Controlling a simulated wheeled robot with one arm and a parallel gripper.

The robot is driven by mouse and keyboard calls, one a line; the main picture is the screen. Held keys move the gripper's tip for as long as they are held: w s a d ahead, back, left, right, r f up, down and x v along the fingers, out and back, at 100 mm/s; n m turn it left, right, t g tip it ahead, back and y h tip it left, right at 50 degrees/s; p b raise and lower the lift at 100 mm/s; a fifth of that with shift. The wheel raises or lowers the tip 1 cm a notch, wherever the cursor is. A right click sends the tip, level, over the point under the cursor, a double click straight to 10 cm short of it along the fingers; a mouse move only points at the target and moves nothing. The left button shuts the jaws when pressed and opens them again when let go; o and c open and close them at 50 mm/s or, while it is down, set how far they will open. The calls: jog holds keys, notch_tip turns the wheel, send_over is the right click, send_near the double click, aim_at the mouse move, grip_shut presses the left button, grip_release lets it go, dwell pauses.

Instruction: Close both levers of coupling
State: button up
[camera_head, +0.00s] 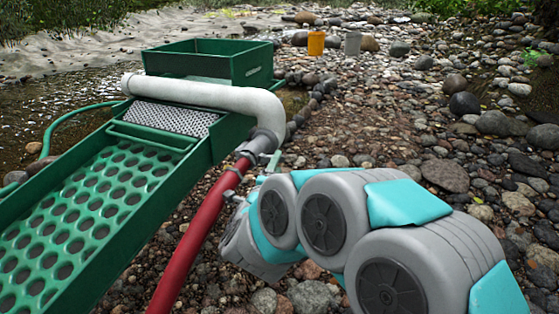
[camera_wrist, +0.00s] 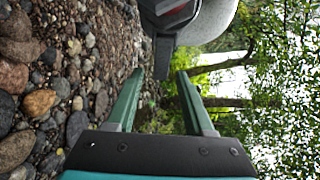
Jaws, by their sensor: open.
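The grey coupling (camera_head: 262,143) joins the lower end of the white pipe (camera_head: 205,93) to the red hose (camera_head: 200,235). Small grey pieces stick out beside the hose just below it, but I cannot tell for sure which are its levers. My gripper (camera_wrist: 160,73) is open, with two green fingers apart. In the wrist view, a dark grey flat bar (camera_wrist: 163,57), perhaps a lever, reaches down between the fingertips from a grey and red part at the top. I cannot tell if the fingers touch it.
The green perforated sluice (camera_head: 88,205) fills the left, with a green hopper box (camera_head: 207,61) behind the pipe. A green hose (camera_head: 62,122) runs at far left. Stony ground lies right.

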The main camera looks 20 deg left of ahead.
jog(key=shift+w+a, duration=0.15)
jog(key=shift+w, duration=0.8)
jog(key=shift+w+a, duration=0.1)
jog(key=shift+w, duration=0.85)
grip_shut()
